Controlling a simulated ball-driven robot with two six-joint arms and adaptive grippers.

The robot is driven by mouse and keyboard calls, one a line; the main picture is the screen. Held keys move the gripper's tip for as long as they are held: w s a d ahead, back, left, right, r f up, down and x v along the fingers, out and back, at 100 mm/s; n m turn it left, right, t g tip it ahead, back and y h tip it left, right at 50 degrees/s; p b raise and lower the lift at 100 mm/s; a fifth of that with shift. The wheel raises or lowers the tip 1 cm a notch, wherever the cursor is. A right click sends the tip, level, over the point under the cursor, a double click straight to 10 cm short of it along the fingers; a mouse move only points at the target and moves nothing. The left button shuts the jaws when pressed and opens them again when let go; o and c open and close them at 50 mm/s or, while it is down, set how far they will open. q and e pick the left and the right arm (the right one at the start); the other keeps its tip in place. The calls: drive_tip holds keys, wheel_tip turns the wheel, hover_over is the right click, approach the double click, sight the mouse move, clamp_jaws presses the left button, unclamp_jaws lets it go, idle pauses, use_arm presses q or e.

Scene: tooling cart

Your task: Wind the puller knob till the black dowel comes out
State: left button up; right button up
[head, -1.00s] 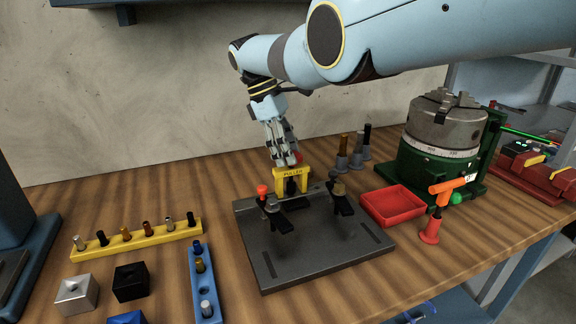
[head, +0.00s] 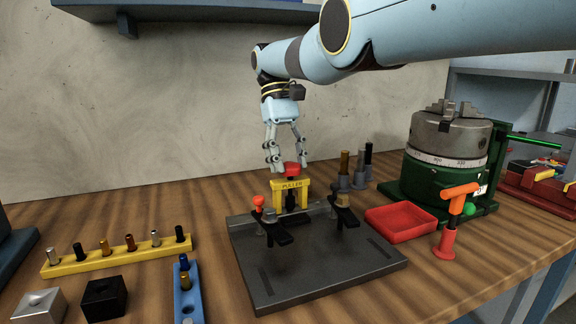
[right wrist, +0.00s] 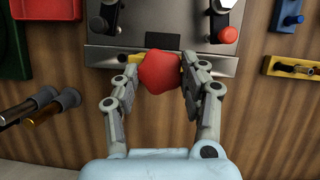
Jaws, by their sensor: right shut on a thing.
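The yellow puller (head: 291,186) stands at the back edge of the dark metal plate, with its red knob (head: 291,169) on top. Something black (head: 291,201) shows between the puller's legs; I cannot tell whether it is the dowel. My right gripper (head: 289,164) reaches down from above with its fingers on either side of the knob. In the right wrist view the red knob (right wrist: 160,72) sits between the fingertips (right wrist: 161,74), and the gripper is shut on it. The knob hides most of the puller there. My left gripper is not in view.
The metal plate (head: 310,262) carries two clamps, one with an orange-red knob (head: 259,202). A red tray (head: 400,223), an orange-handled tool (head: 454,215) and a green-based chuck (head: 446,170) stand right. Several pegs fill a yellow rack (head: 120,256) at left; a blue rack (head: 187,300) is nearer.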

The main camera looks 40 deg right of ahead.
drive_tip(key=shift+m+y, duration=0.4)
drive_tip(key=shift+m, duration=0.6)
drive_tip(key=o, duration=1.2)
